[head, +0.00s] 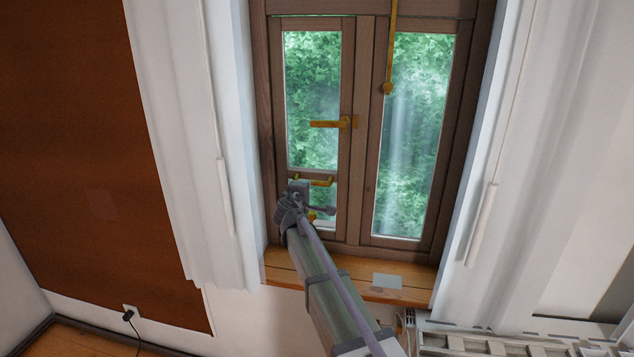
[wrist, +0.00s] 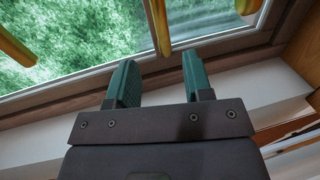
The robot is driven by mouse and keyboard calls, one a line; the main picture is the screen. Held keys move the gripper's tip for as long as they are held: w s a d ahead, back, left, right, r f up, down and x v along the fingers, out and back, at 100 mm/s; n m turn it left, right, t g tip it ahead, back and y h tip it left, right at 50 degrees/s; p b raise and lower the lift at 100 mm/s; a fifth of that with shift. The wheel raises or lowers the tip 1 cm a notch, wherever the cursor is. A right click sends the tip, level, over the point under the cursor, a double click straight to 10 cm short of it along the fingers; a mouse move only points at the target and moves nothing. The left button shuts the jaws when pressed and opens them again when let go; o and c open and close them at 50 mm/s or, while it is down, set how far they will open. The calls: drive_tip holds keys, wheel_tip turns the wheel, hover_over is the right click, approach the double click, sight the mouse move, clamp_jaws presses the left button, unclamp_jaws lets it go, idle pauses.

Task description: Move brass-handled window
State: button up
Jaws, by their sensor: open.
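The brown-framed window (head: 365,150) has two glazed sashes and looks closed. A brass lever handle (head: 328,124) lies level on the left sash, its pivot at the middle stile. A brass pull bar (head: 316,182) sits lower on the same sash, partly hidden by my gripper (head: 300,188). In the wrist view, my gripper (wrist: 160,62) is open, its two green fingers apart. A brass bar (wrist: 161,25) ends between the fingertips in the picture. I cannot tell whether it touches them. Other brass pieces show at the upper left (wrist: 15,45) and upper right (wrist: 248,5).
A brass rod (head: 391,50) hangs before the right sash. White curtains (head: 175,130) flank the window. The wooden sill (head: 345,285) carries a pale flat piece (head: 387,281). A white radiator (head: 470,343) stands at lower right. A corded plug (head: 128,315) is at lower left.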

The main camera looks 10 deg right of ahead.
drive_tip(key=b+x, duration=0.2)
drive_tip(key=x, duration=0.9)
drive_tip(key=shift+f, duration=0.1)
drive_tip(key=shift+s, duration=0.1)
clamp_jaws()
